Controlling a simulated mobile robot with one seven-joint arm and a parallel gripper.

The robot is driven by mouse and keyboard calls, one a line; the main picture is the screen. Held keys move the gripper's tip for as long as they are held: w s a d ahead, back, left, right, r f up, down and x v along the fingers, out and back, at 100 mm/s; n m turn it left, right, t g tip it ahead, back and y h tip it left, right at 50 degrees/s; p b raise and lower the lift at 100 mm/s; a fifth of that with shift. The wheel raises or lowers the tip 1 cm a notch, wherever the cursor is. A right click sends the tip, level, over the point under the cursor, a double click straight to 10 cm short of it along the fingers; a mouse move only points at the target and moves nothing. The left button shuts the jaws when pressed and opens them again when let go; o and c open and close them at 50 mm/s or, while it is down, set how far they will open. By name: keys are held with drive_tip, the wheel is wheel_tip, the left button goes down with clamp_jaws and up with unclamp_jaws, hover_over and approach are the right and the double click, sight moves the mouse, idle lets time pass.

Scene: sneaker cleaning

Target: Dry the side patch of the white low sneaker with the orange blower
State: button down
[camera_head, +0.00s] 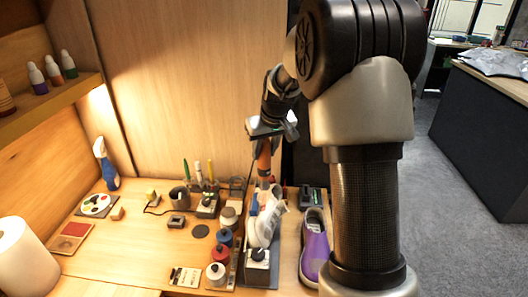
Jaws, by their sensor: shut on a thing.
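The white low sneaker (266,224) sits tilted on a dark stand (258,268) near the front of the bench, with some blue at its upper left. My gripper (267,138) is above and behind the sneaker, shut on the orange blower (264,164). The blower hangs down from the jaws, its lower end close over the sneaker's upper end. I cannot tell whether they touch. The side patch cannot be made out at this size. My arm covers the area right of the bench.
A purple shoe (315,246) stands right of the sneaker. A paper roll (22,256) is at far left. The left-middle bench is mostly clear.

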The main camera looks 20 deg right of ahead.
drive_tip(key=shift+w, duration=0.2)
drive_tip(key=shift+s+a+b, duration=0.2)
drive_tip(key=shift+s+b, duration=0.1)
drive_tip(key=shift+s, duration=0.35)
drive_tip(key=shift+s+a+b, duration=0.25)
drive_tip(key=shift+s+b, duration=0.05)
drive_tip(key=shift+s, duration=0.3)
drive_tip(key=shift+s+a+b, duration=0.2)
drive_tip(key=shift+s+b, duration=0.1)
drive_tip(key=shift+s, duration=0.35)
drive_tip(key=shift+w+d+p, duration=0.2)
drive_tip(key=shift+w+d, duration=0.05)
drive_tip(key=shift+w, duration=0.4)
drive_tip(key=shift+w+d+p, duration=0.2)
drive_tip(key=shift+w+p, duration=0.05)
drive_tip(key=shift+w, duration=0.35)
drive_tip(key=shift+w+d+p, duration=0.2)
drive_tip(key=shift+w+d, duration=0.05)
drive_tip(key=shift+w, duration=0.4)
drive_tip(key=shift+r, duration=0.15)
drive_tip(key=shift+r+p, duration=2.3)
drive_tip(key=shift+r, duration=1.15)
drive_tip(key=shift+f, duration=0.1)
